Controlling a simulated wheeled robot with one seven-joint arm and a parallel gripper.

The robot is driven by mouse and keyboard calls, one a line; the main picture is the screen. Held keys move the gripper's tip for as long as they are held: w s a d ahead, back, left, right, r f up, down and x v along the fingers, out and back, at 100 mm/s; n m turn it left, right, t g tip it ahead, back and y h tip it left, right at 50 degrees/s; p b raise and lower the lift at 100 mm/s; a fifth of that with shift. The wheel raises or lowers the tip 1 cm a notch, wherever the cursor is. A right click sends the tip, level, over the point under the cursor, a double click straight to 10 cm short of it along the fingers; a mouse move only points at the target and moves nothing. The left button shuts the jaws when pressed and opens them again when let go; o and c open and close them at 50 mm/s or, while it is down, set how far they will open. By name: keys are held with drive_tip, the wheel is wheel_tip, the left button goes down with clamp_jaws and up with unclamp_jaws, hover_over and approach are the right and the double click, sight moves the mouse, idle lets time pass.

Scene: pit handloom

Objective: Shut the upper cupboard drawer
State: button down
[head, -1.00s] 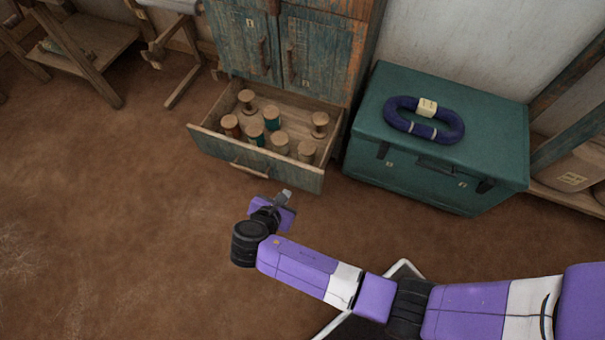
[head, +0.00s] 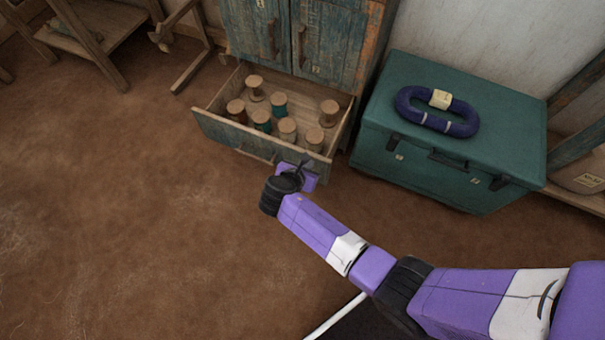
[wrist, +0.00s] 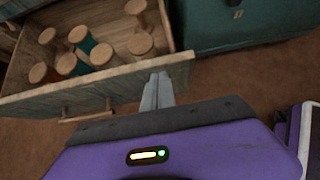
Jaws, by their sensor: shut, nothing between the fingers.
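The cupboard drawer (head: 235,136) stands open below the cupboard doors, pulled well out. I cannot tell whether another drawer lies under it. It holds several wooden spools (head: 287,129), some with dark thread. Its front board also shows in the wrist view (wrist: 95,94), with a wooden bar handle (wrist: 88,110). My gripper (head: 304,165) is shut and empty, in front of the drawer front near its right end, right of the handle. In the wrist view the shut fingers (wrist: 159,85) overlap the front board's right part. I cannot tell whether they touch it.
The cupboard (head: 315,45) has two worn blue doors, both shut. A green chest (head: 450,165) with a blue coil (head: 437,112) on its lid stands close right of the drawer. A wooden bench (head: 100,30) is at the far left. The brown floor in front is clear.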

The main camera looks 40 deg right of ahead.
drive_tip(key=shift+w+d, duration=0.25)
drive_tip(key=shift+d, duration=0.2)
drive_tip(key=w+d+b, duration=0.2)
drive_tip(key=w+d, duration=0.4)
drive_tip(key=d, duration=0.4)
drive_tip(key=w+d+b, duration=0.2)
drive_tip(key=w+d, duration=0.4)
drive_tip(key=d, duration=0.5)
drive_tip(key=shift+w+d, duration=0.15)
drive_tip(key=shift+d, duration=0.05)
drive_tip(key=shift+a, duration=0.1)
